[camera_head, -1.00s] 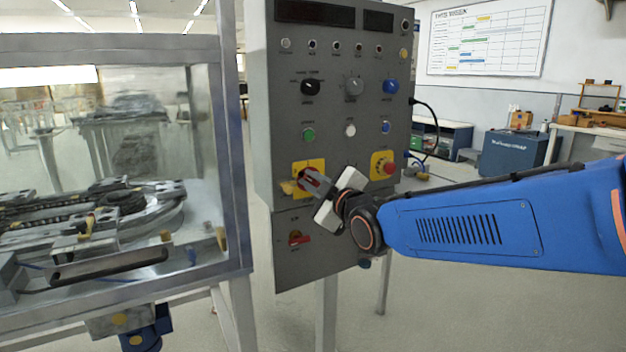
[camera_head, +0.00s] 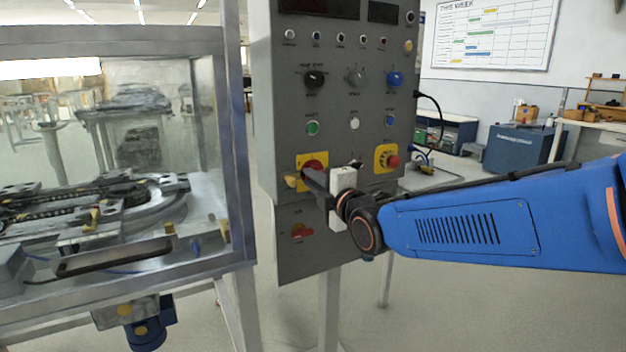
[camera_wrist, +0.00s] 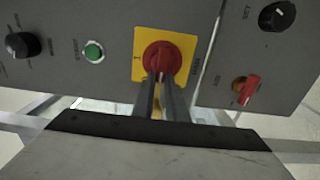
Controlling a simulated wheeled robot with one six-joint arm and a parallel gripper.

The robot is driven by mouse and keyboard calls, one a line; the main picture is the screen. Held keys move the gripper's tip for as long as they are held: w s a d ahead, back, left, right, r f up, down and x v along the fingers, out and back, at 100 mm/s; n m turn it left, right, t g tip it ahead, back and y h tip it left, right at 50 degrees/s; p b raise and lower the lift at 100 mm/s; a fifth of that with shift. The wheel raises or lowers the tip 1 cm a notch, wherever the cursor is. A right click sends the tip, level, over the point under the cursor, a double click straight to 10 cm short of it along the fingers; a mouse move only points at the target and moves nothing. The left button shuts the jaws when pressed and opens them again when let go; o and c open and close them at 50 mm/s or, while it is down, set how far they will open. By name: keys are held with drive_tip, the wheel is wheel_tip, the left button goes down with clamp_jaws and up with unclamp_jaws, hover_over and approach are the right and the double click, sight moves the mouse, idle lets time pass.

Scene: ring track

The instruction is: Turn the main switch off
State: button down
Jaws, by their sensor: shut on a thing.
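The main switch is a red rotary knob (camera_head: 315,164) on a yellow plate on the grey control panel. In the wrist view the red knob (camera_wrist: 161,57) shows with its yellow plate (camera_wrist: 184,42) around it. My gripper (camera_head: 308,178) is at the knob, reaching in from the right. In the wrist view my gripper's two dark fingers (camera_wrist: 161,80) are shut on the knob's handle, one on each side. The fingers hide part of the handle and of the plate's markings, so I cannot read the switch position.
A red emergency button (camera_head: 392,161) on yellow sits right of the switch. A smaller red handle (camera_head: 302,231) is below. A green button (camera_head: 312,127) and selector knobs are above. A glass-walled machine cabinet (camera_head: 237,150) stands left, with a gap before the panel.

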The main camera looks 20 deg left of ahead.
drive_tip(key=shift+f, duration=0.1)
idle(0.4)
drive_tip(key=c, duration=1.8)
unclamp_jaws()
drive_tip(key=shift+o, duration=0.2)
drive_tip(key=v, duration=1.7)
drive_tip(key=shift+d, duration=0.2)
drive_tip(key=shift+s+d, duration=0.1)
